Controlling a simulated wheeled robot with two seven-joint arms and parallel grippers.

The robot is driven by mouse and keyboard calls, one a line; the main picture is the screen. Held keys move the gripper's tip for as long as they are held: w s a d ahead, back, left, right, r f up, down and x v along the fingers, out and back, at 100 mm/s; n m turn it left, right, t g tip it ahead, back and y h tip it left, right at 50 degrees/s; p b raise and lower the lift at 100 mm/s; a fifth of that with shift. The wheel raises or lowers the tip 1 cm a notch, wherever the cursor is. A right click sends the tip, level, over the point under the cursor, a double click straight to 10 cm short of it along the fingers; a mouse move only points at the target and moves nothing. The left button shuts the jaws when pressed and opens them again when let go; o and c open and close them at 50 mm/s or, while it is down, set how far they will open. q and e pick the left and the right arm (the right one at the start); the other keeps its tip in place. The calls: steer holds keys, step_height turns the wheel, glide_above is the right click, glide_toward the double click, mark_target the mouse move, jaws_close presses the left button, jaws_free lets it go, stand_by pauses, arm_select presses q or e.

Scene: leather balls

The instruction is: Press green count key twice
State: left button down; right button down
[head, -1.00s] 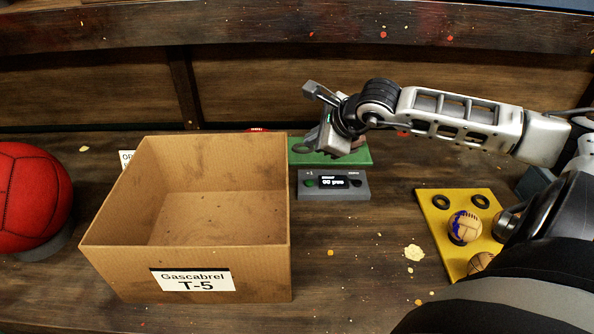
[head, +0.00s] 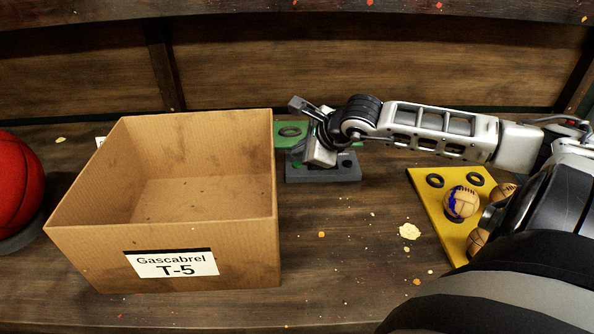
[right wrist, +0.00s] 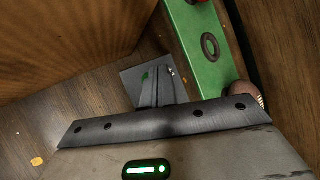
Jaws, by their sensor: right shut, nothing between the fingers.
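The grey counter box (head: 335,175) sits on the table right of the carton, in front of the green mat. Its green key (head: 297,166) is at its left end; it also shows in the right wrist view (right wrist: 146,75), partly beside the fingers. My right gripper (head: 318,163) is shut and empty, pointing down over the box, and hides its display. In the right wrist view its closed fingers (right wrist: 164,72) lie just right of the green key. I cannot tell whether they touch the box. My left gripper is out of view.
An open carton (head: 205,275) labelled Gascabrel T-5 stands close left of the counter. The green mat (head: 290,140) with black rings lies behind it. A yellow mat (head: 432,205) with several balls is at right, and a red ball (head: 15,185) at far left. The front middle is clear.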

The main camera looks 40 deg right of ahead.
steer(key=shift+f, duration=0.25)
stand_by(1.5)
stand_by(0.4)
steer(key=shift+f+b, duration=0.45)
steer(key=shift+b, duration=0.25)
